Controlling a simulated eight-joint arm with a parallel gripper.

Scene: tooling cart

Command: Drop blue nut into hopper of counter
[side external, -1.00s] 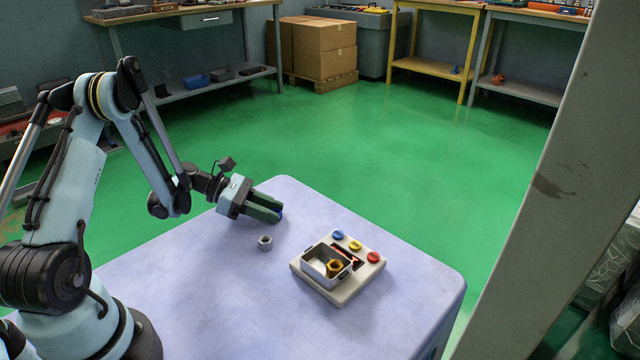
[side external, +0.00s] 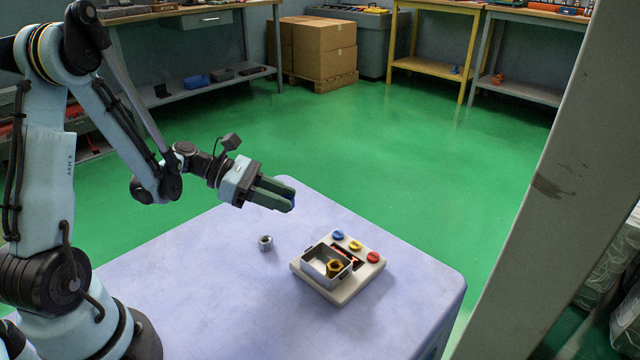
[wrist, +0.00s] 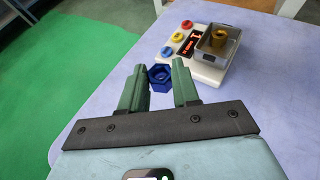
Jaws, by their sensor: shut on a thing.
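My gripper (side external: 285,197) is shut on the blue nut (wrist: 160,75), which sits between the fingertips in the wrist view. In the side view the nut is mostly hidden behind the fingers, with a bit of blue at their tips. The gripper is held above the table, behind and left of the counter. The counter (side external: 343,292) is a pale box with blue, yellow and red buttons and a dark display. Its open square metal hopper (side external: 316,268) holds a yellow-brown nut (side external: 335,267). In the wrist view the hopper (wrist: 212,50) lies beyond and right of the gripper.
A grey nut (side external: 265,243) lies on the lavender table (side external: 200,290), left of the counter. The table around them is clear. A grey post (side external: 545,190) stands at the right. Benches and cardboard boxes (side external: 325,45) are far back.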

